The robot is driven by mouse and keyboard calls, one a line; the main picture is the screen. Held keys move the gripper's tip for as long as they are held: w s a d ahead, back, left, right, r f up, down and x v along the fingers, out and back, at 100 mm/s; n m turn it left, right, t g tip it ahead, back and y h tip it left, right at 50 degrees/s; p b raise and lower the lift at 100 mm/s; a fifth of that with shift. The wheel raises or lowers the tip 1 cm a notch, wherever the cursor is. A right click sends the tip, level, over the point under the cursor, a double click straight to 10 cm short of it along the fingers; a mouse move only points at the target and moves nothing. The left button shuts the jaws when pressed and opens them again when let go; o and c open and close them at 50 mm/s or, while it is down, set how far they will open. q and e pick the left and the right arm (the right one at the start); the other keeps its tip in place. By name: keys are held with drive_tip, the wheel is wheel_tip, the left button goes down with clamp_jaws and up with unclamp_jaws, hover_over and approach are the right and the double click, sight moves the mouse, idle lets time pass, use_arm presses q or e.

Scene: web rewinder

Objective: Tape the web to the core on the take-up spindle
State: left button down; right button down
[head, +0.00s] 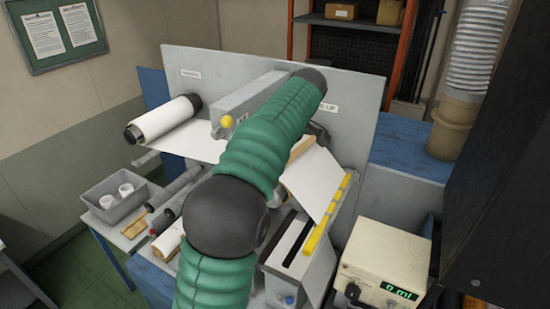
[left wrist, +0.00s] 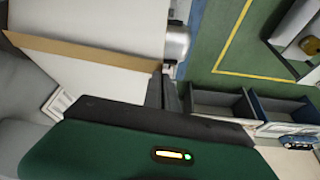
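The white web (head: 187,143) runs from the supply roll (head: 165,118) at left, passes behind a green arm of mine, and shows again as a slanting white sheet (head: 312,180) at right. A tan edge (head: 302,148), which looks like the core, shows beside the arm; the take-up spindle is mostly hidden. In the left wrist view white sheet (left wrist: 95,22) lies along a tan edge (left wrist: 80,50), beside a silver cylinder end (left wrist: 177,42). My left gripper's dark fingers (left wrist: 163,95) are close to that edge; whether they touch or grip it is unclear. My right gripper is not visible.
Yellow strips (head: 327,213) line a sloping edge at right. A meter box (head: 383,262) stands at lower right. A grey bin (head: 113,200) with white rolls sits at left. A grey panel (head: 350,85) stands behind. My arm blocks the middle.

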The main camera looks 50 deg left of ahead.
use_arm(q)
drive_tip(key=shift+s+a+f, duration=0.15)
drive_tip(key=shift+s, duration=0.1)
drive_tip(key=shift+w+a+f, duration=0.1)
drive_tip(key=shift+w+f, duration=0.2)
drive_tip(key=shift+w, duration=0.5)
drive_tip(key=shift+s+d, duration=0.25)
drive_tip(key=shift+s, duration=0.1)
drive_tip(key=shift+w+f, duration=0.15)
drive_tip(key=c, duration=1.6)
unclamp_jaws()
drive_tip(key=shift+a, duration=0.15)
drive_tip(key=v, duration=1.1)
drive_tip(key=shift+w+r, duration=0.15)
drive_tip(key=shift+r, duration=0.25)
